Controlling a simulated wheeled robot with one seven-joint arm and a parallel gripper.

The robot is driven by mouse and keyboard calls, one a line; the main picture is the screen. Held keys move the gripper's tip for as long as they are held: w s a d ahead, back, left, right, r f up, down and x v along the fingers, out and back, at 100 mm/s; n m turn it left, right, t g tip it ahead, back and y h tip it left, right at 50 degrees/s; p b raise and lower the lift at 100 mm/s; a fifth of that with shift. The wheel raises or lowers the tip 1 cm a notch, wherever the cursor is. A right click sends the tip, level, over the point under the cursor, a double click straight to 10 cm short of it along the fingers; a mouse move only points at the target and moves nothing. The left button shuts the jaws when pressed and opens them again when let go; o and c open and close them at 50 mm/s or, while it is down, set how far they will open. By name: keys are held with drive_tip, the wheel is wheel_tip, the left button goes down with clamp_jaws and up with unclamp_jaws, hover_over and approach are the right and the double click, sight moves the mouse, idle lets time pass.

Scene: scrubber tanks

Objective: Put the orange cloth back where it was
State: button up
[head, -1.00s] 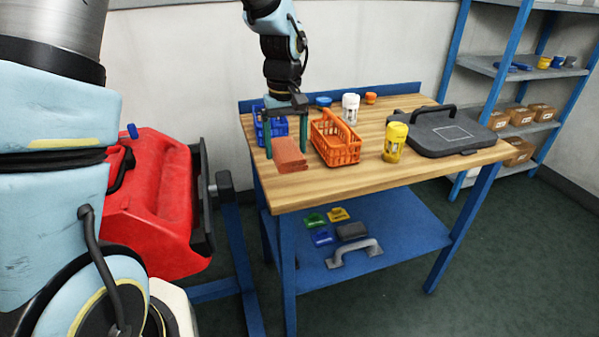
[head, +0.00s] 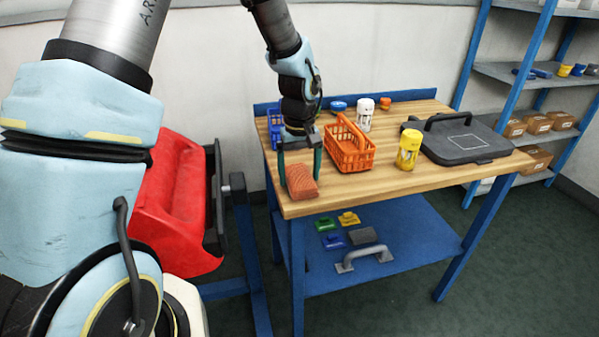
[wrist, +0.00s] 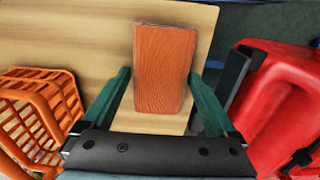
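The orange cloth (head: 303,182) is a folded, block-like pad at the front left corner of the wooden table (head: 372,190). My gripper (head: 300,178) points down with one green finger on each side of the cloth. I cannot tell whether the cloth's underside touches the tabletop.
An orange basket (head: 362,160) stands right of the cloth, with a blue basket (head: 274,128) behind my gripper. A yellow container (head: 408,150), white container (head: 365,115) and grey case (head: 465,143) stand further right. The red machine (head: 178,205) is left of the table.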

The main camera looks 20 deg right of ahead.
sight(300, 175)
drive_tip(key=shift+o, duration=0.3)
drive_tip(key=shift+r, duration=0.45)
wheel_tip(300, 175, up, 12)
drive_tip(key=f+b, duration=0.1)
drive_tip(key=b, duration=0.1)
drive_tip(key=s+a+f, duration=0.1)
drive_tip(key=s+a, duration=0.1)
drive_tip(key=a, duration=1.3)
drive_tip(key=s+a+f+t, duration=0.1)
drive_tip(key=s+a+f, duration=0.1)
drive_tip(key=a, duration=1.3)
drive_tip(key=shift+s+f+t, duration=0.2)
drive_tip(key=shift+f+t, duration=0.05)
drive_tip(key=shift+t, duration=0.05)
drive_tip(key=shift+a, duration=0.1)
